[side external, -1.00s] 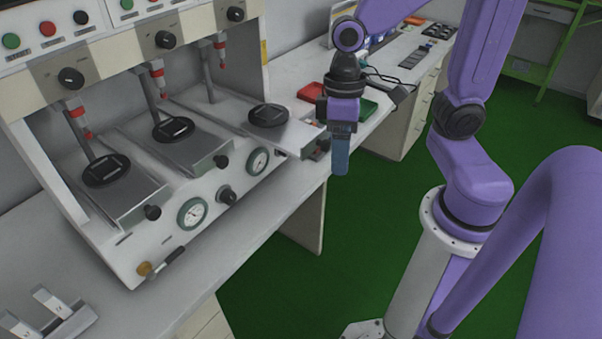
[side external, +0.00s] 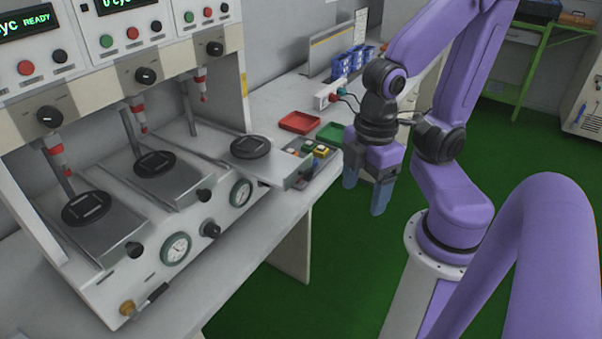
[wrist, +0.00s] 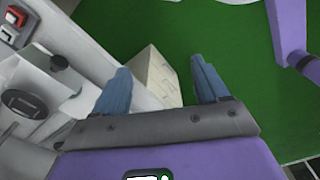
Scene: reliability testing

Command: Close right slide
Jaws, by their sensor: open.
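The right slide (side external: 277,168) is a grey metal plate with a black round disc (side external: 250,147) on it. It sticks out past the front of the white test machine, farther than the other two slides. In the wrist view, a slide plate (wrist: 62,88) with a dark knob lies at the left. My gripper (side external: 366,192) is beyond the right slide's outer end, to its right in the side view, apart from it. Its two blue fingers point down and are spread with nothing between them. In the wrist view the gripper (wrist: 160,68) also shows open and empty.
The middle slide (side external: 190,187) and left slide (side external: 115,236) sit along the machine. A red tray (side external: 300,122), a green tray (side external: 331,132) and small coloured blocks (side external: 321,151) lie beside the right slide. Gauges and knobs line the machine's front. Green floor is open below my gripper.

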